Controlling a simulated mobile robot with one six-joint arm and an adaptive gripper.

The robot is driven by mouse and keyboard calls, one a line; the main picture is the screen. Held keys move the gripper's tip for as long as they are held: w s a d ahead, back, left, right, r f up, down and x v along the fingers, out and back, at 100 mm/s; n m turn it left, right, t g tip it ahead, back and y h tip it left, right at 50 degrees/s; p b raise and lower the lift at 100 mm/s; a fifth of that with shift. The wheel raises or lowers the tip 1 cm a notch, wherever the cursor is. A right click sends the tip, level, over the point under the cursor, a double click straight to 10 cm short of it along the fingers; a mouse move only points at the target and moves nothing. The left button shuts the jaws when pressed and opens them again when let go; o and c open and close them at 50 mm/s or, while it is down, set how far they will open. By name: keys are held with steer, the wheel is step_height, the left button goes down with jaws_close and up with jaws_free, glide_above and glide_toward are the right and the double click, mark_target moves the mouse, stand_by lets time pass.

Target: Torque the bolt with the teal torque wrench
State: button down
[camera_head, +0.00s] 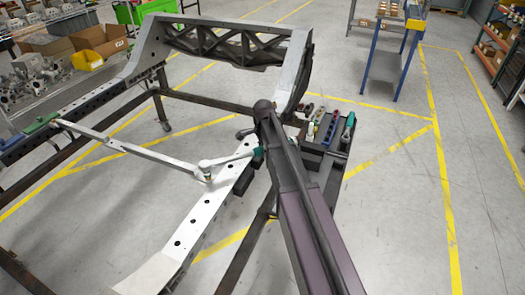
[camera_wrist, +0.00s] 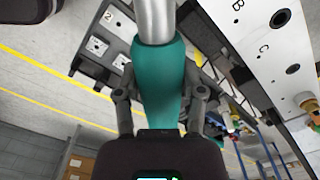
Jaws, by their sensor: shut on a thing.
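In the wrist view my gripper (camera_wrist: 160,104) is shut on the teal handle of the torque wrench (camera_wrist: 161,78), with one finger on each side. The wrench's silver shaft runs up out of that picture. In the head view the wrench (camera_head: 229,159) reaches left from beside my arm, and its head end is over the pale chassis rail (camera_head: 193,226). A small piece shows under the wrench head, but I cannot tell whether the head is seated on the bolt. My arm hides most of the gripper there.
A dark tool caddy (camera_head: 322,155) with several tools stands right of my arm. A grey cross bar (camera_head: 130,148) joins the rails on the left. The chassis end frame (camera_head: 298,62) rises behind. A blue-legged stand (camera_head: 387,62) is farther back. Floor at the right is open.

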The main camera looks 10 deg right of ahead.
steer(key=shift+f+b, duration=0.35)
steer(key=shift+f, duration=0.05)
stand_by(0.8)
steer(key=shift+s+d+m, duration=0.1)
steer(key=shift+s+m, duration=0.55)
steer(key=shift+s, duration=0.65)
steer(key=shift+s+m, duration=0.65)
steer(key=shift+s, duration=0.65)
stand_by(1.6)
steer(key=shift+r+p, duration=1.1)
stand_by(1.3)
